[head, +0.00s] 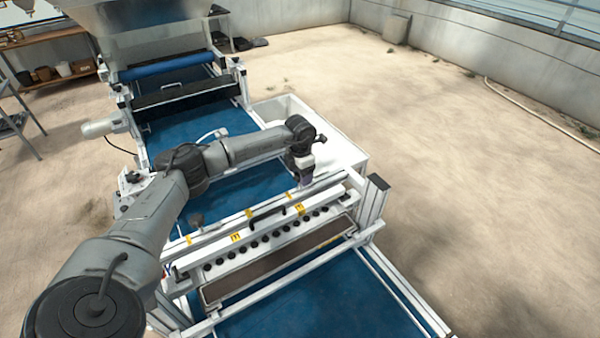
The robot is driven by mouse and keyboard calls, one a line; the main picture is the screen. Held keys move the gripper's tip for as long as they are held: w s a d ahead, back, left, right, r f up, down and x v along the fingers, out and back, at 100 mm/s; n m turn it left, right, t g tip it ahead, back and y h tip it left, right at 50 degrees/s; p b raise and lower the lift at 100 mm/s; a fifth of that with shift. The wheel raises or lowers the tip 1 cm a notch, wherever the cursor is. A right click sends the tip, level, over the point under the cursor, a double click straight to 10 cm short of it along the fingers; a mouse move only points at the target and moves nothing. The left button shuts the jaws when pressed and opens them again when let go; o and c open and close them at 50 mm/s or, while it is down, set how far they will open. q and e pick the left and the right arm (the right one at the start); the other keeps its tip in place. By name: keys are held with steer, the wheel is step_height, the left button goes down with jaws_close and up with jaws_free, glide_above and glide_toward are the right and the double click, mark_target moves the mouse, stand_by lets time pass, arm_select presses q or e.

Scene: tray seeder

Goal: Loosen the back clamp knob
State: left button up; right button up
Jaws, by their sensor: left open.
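My left arm reaches across the blue conveyor, and my left gripper (304,178) points down at the far right end of the seeder's white cross bar (222,232). It is open; its fingertips are small and dark here. The back clamp knob cannot be made out; the gripper covers that end of the bar. Whether the fingers are around the knob or touching it, I cannot tell. A dark knob (196,219) stands upright near the left end of the bar, clear of the gripper. My right gripper is not in view.
The bar carries a black handle (267,211) and a row of several black round knobs, with yellow labels. An upright post (374,199) stands right of the gripper. A white bin (345,152) lies behind it. A metal hopper (140,30) is farther back. Open sandy floor lies right.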

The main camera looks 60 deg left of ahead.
arm_select(q)
steer(key=shift+r, duration=0.1)
step_height(320, 180, up, 14)
steer(key=b, duration=0.1)
steer(key=shift+f, duration=0.2)
stand_by(0.7)
